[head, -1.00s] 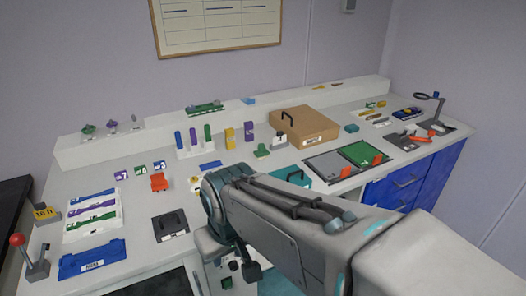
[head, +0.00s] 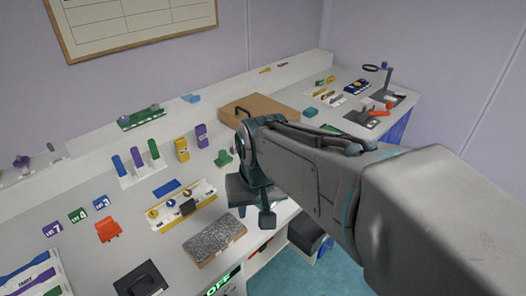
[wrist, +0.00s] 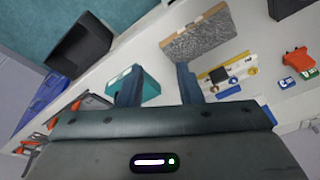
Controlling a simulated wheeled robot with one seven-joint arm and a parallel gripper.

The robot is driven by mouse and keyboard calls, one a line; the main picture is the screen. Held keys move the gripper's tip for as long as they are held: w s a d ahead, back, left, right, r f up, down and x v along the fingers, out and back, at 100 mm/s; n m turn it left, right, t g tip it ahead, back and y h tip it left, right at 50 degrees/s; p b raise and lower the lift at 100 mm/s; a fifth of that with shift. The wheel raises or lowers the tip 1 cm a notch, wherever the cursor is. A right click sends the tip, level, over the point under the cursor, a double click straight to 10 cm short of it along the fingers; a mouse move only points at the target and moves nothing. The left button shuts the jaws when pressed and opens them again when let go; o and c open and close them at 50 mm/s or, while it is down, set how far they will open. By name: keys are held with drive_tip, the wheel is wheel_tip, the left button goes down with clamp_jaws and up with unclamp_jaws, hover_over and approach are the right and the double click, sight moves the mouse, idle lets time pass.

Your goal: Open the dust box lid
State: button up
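No readable label marks the dust box, so I cannot tell which container it is. A tan box (head: 240,107) with a black handle on its closed top stands at the back of the bench. A teal box (wrist: 150,88) shows between and beside my fingers in the wrist view; my arm hides it in the head view. A dark box (head: 306,234) is at the bench's front edge, also in the wrist view (wrist: 80,45). My gripper (head: 252,200) is above the front of the bench. In the wrist view my gripper (wrist: 158,72) has its fingers apart, with nothing visibly held.
A speckled grey block (head: 214,238) lies near the front edge. Behind it are a yellow-and-white strip (head: 182,205), colored upright blocks (head: 136,160) and a red clip (head: 108,231). Tools (head: 370,115) stand at the far right. Open floor (head: 338,262) lies ahead of the bench.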

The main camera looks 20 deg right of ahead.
drive_tip(key=w+d+r+m, duration=0.3)
drive_tip(key=w+d+m, duration=0.9)
drive_tip(key=w+d, duration=0.15)
drive_tip(key=shift+g+y, duration=0.4)
drive_tip(key=f, duration=0.4)
drive_tip(key=w+f, duration=0.1)
drive_tip(key=f, duration=0.8)
drive_tip(key=shift+w+a, duration=0.3)
drive_tip(key=shift+w, duration=0.1)
clamp_jaws()
